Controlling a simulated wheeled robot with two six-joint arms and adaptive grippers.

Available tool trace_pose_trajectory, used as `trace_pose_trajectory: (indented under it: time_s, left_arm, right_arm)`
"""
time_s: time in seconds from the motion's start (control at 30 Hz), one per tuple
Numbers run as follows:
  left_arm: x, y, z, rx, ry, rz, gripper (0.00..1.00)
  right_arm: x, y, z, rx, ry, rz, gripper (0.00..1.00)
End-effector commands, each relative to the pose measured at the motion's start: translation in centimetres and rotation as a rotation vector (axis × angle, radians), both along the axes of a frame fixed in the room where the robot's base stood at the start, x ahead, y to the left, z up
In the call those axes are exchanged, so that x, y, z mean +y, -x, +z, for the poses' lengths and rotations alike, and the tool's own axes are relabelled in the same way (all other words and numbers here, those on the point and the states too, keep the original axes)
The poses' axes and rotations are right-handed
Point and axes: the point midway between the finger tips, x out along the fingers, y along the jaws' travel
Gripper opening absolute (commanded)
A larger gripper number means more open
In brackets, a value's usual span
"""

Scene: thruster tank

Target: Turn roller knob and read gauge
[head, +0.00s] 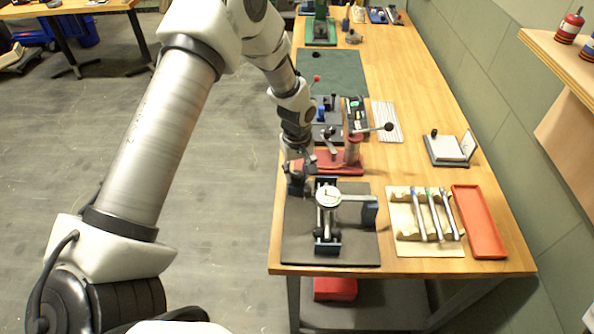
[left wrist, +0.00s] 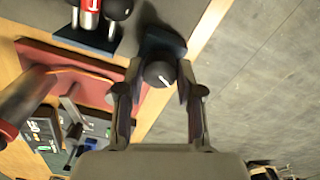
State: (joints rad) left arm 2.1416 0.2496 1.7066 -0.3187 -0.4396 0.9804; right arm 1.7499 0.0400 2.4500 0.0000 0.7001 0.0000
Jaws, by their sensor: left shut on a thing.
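The round white dial gauge (head: 328,196) sits on a dark fixture on the grey mat (head: 355,248) at the near end of the bench. Its reading is too small to tell. My left gripper (head: 300,168) reaches down at the fixture's left side, by the mat's far left edge. In the left wrist view, the black roller knob (left wrist: 159,74) with a white mark lies between the fingertips of my left gripper (left wrist: 160,88), which is shut on it. In the head view, the gripper mostly hides the knob. My right gripper is out of view.
A red lever press (head: 352,150) stands just beyond the mat. To the right lie a rack with several metal rods (head: 427,212) and a red tray (head: 479,222). A green mat (head: 335,75) lies farther back. The bench's left edge runs close beside the knob.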

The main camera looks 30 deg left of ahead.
Motion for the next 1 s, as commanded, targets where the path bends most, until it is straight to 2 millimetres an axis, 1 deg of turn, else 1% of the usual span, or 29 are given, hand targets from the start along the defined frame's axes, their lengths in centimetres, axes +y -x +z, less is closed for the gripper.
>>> trace_pose_trajectory:
  time_s: [0.27, 1.0]
  left_arm:
    - [-0.03, 0.06, -0.11, 0.003, 0.0, -0.207, 0.02]
    - [-0.1, 0.07, -0.19, 0.003, 0.0, -0.91, 0.02]
  right_arm:
    - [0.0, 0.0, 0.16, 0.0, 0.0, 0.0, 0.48]
    - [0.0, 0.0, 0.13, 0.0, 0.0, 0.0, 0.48]
